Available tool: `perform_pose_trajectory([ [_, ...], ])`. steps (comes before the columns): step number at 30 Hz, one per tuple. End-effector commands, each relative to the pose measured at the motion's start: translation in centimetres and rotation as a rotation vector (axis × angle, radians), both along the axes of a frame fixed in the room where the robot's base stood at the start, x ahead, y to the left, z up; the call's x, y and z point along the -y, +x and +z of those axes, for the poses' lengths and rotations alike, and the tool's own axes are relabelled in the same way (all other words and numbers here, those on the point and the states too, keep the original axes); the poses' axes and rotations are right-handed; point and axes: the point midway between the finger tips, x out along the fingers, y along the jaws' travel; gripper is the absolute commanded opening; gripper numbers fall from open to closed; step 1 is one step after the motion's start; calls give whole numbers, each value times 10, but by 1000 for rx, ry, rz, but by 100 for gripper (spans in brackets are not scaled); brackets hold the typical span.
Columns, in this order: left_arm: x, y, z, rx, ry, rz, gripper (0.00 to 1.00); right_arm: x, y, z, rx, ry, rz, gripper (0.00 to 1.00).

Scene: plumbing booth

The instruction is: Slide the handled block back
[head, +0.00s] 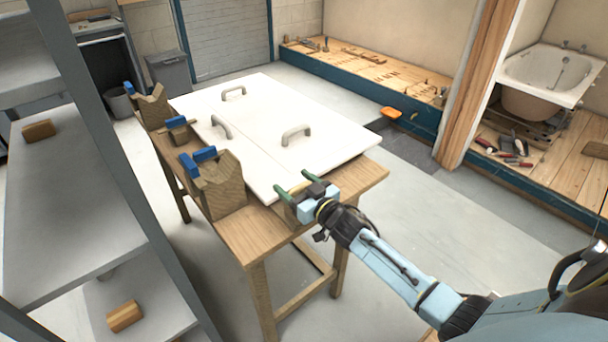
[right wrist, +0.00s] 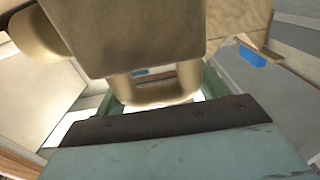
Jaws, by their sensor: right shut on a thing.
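In the right wrist view a pale beige block (right wrist: 130,30) fills the upper middle, close to the camera. A loop-shaped handle (right wrist: 155,97) shows at its lower side. My right gripper (right wrist: 155,92) is shut on this handle, with a green finger at each side. In the head view my right gripper (head: 297,187) is at the near edge of the white panels (head: 262,165) on the wooden table (head: 362,176). My left gripper is not in view.
Notched wooden blocks with blue parts (head: 222,190) stand along the table's left side. Grey handles (head: 296,133) stand up from the panels. A grey shelf rack (head: 70,200) is close on the left. The floor right of the table is clear.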

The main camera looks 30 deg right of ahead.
Motion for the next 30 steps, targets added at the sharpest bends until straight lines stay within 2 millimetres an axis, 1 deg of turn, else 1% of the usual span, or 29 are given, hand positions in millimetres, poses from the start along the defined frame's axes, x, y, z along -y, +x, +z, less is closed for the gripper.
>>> perform_pose_trajectory([
  [1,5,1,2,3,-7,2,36,-5,-2,0,0,3,10,31],
  [3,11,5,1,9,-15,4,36,-5,-2,-1,0,2,12,31],
  [5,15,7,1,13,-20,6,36,-6,-2,-2,-1,2,13,31],
  [8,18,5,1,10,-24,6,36,-6,-2,-3,-2,2,13,31],
  [9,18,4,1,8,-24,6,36,-5,-2,-3,-2,2,12,76],
  [10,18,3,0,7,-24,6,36,-5,-3,-3,-2,2,11,80],
  [11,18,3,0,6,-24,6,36,-5,-2,-3,-2,2,11,81],
  [18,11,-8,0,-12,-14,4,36,-4,-2,-1,0,1,9,81],
  [22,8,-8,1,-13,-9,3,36,-2,-8,-1,-1,1,8,81],
  [26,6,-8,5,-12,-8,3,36,0,-25,-1,-3,1,8,81],
  [30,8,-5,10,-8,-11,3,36,5,-53,-1,-4,1,8,81],
])
